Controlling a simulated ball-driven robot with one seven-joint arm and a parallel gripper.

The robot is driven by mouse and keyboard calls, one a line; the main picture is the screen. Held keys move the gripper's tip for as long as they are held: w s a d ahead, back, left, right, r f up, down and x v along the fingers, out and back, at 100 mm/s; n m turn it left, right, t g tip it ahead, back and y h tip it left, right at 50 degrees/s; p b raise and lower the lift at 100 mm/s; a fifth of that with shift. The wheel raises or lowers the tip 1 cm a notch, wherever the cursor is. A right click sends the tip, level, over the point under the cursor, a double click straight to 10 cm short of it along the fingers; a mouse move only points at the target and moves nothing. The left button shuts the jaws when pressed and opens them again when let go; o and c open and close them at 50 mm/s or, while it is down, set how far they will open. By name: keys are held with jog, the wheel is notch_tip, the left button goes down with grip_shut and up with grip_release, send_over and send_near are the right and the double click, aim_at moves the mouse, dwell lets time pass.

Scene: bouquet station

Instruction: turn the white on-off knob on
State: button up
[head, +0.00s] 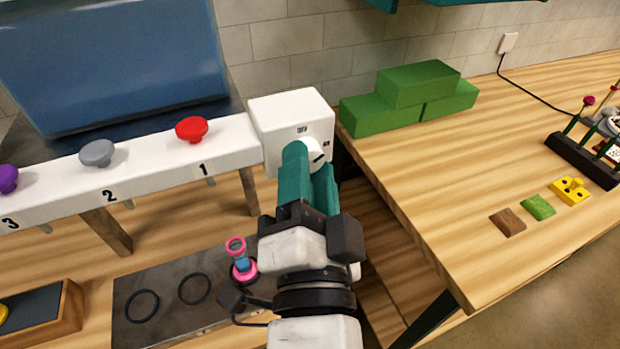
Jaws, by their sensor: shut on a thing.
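The white on-off knob (317,150) sits on the front of a white box (289,108) at the right end of the white rail. A dark pointer mark on the knob shows at its right side, and small dark lettering is printed on the box above and to the right of it. My gripper (308,152) reaches up to the box with its teal fingers at the knob. It is shut on the knob, and the fingers hide the knob's left and lower parts.
A white rail (135,168) with purple, grey and red knobs runs left from the box. Green blocks (408,100) stand on the wooden table (440,190) to the right. A dark plate (190,300) with rings and a pink-and-blue item (242,268) lies below.

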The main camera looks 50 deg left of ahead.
jog(key=shift+r+m+g+h+p, duration=0.15)
jog(key=shift+m+h+p, duration=0.4)
jog(key=shift+m, duration=0.9)
jog(key=shift+r+m+g+h+p, duration=0.15)
jog(key=shift+m+h+p, duration=0.35)
jog(key=shift+m, duration=0.95)
jog(key=shift+f, duration=0.15)
jog(key=o, duration=1)
jog(key=shift+o, duration=0.2)
jog(key=p+v, duration=0.3)
jog(key=v, duration=0.7)
jog(key=shift+s+d, duration=0.2)
jog(key=shift+d, duration=0.1)
